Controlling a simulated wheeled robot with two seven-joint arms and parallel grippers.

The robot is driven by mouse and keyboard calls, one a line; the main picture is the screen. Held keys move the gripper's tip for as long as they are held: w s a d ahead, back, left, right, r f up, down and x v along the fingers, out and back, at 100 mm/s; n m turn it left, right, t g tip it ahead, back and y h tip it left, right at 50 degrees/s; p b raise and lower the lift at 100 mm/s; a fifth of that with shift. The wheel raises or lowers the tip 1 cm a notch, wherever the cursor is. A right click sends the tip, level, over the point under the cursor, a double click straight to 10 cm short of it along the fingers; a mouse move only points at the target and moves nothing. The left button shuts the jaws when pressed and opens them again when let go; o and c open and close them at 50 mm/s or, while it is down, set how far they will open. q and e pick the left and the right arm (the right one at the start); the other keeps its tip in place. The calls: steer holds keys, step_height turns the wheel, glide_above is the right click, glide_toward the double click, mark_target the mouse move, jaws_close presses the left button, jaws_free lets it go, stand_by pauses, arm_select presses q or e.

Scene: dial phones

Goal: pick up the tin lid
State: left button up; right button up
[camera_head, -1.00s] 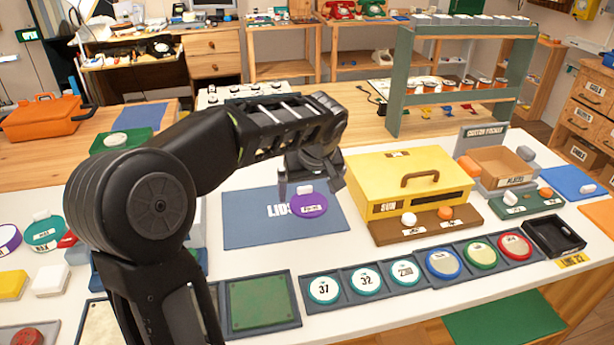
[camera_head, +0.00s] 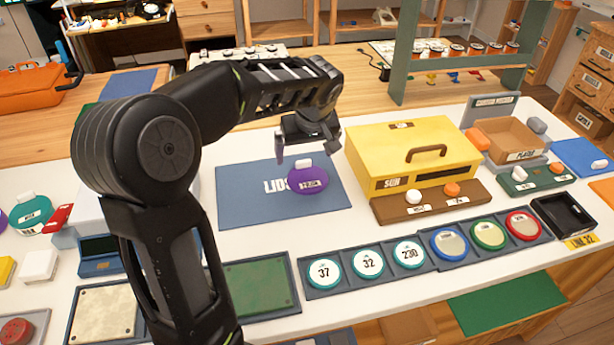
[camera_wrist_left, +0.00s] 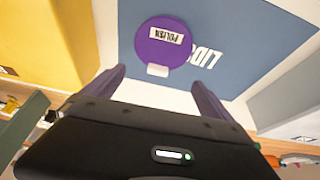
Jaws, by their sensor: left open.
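The purple tin lid (camera_head: 308,181) lies on the blue mat marked LIDS (camera_head: 245,215). It has a white knob (camera_head: 303,163) and a white label that reads POLISH in the left wrist view (camera_wrist_left: 166,36). My left gripper (camera_head: 304,154) is open and empty, its fingers pointing down at the far edge of the lid near the knob. In the left wrist view the lid lies just beyond the two spread fingertips (camera_wrist_left: 158,78), with the knob toward the gap. I cannot tell the exact height of the fingers. My right gripper is not in view.
A yellow tin box (camera_head: 415,155) with a handle stands close right of the mat. A brown strip with knobs (camera_head: 432,203) lies in front of it. A row of trays with round lids (camera_head: 367,263) runs along the front. A green shelf frame (camera_head: 408,50) rises behind.

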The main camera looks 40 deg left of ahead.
mark_target(304, 165)
arm_select(q)
steer(key=shift+x, duration=2.6)
steer(key=shift+d, duration=0.2)
steer(key=shift+c, duration=0.2)
jaws_close()
